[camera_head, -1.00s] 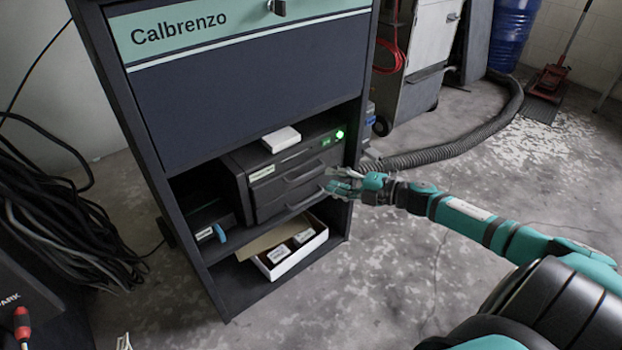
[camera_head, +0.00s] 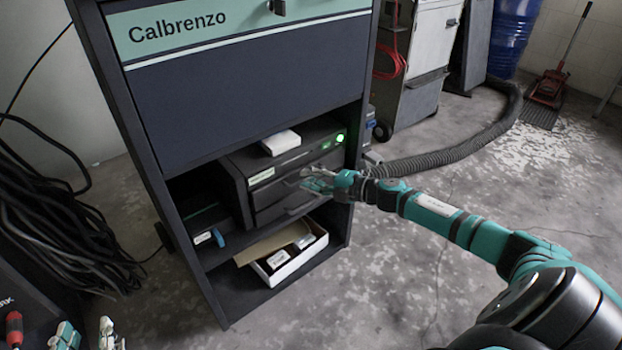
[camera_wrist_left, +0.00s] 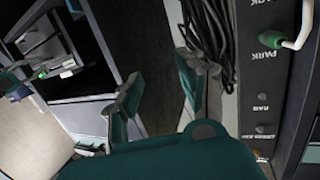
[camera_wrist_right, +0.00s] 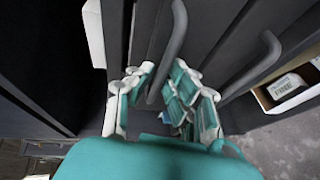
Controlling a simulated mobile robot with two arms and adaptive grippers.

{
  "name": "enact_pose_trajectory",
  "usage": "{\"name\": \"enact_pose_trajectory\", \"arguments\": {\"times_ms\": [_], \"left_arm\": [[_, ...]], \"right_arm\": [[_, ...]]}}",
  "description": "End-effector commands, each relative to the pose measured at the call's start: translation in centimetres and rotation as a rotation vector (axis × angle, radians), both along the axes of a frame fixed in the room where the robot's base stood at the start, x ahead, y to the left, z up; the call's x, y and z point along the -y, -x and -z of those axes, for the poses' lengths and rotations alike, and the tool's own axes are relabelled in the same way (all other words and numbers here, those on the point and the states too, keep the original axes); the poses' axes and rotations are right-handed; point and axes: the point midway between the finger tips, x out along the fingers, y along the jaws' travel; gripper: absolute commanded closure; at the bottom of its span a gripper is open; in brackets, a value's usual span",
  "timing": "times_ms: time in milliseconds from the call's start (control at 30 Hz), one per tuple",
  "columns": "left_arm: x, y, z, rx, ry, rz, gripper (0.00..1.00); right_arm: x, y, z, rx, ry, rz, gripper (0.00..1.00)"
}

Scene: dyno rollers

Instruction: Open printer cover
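The dark printer (camera_head: 240,190) sits on the cabinet's middle shelf, with a lit green light at its right. Its front has two bar handles; the right wrist view shows the upper handle (camera_wrist_right: 178,40) and another handle (camera_wrist_right: 262,60). My right gripper (camera_head: 312,180) is at the printer's front. In the right wrist view its fingers (camera_wrist_right: 160,90) are apart, with the first handle's end between them; contact is unclear. My left gripper (camera_head: 86,336) is low at the left edge, open and empty, far from the printer; it also shows in the left wrist view (camera_wrist_left: 160,90).
A white block (camera_head: 281,142) lies on the printer. An open box (camera_head: 290,262) with small cartons is on the shelf below. Black cables (camera_head: 60,220) hang at left. A grey hose (camera_head: 450,150) runs across the floor behind my right arm.

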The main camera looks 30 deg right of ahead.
Motion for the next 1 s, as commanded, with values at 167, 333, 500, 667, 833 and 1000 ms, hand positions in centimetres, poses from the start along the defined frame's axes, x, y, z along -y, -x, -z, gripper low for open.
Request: {"name": "enact_pose_trajectory", "arguments": {"times_ms": [167,333,500,667,833,1000], "left_arm": [[0.0,0.0,0.0,0.000,0.000,0.000,0.60],[0.0,0.0,0.0,0.000,0.000,0.000,0.60],[0.0,0.0,0.0,-0.001,0.000,0.000,0.60],[0.0,0.0,0.0,0.008,0.002,0.000,0.60],[0.5,-0.4,-2.3,0.141,0.036,0.010,0.60],[1.0,-0.1,-6.3,0.378,0.098,0.024,0.60]], "right_arm": [[0.0,0.0,0.0,0.000,0.000,0.000,1.00],[0.0,0.0,0.0,0.000,-0.001,0.000,1.00],[0.0,0.0,0.0,0.000,-0.002,-0.001,1.00],[0.0,0.0,0.1,0.003,-0.003,-0.001,1.00],[0.0,0.2,0.3,0.021,-0.007,0.000,1.00],[0.0,0.5,0.7,0.058,-0.011,0.001,1.00]]}}
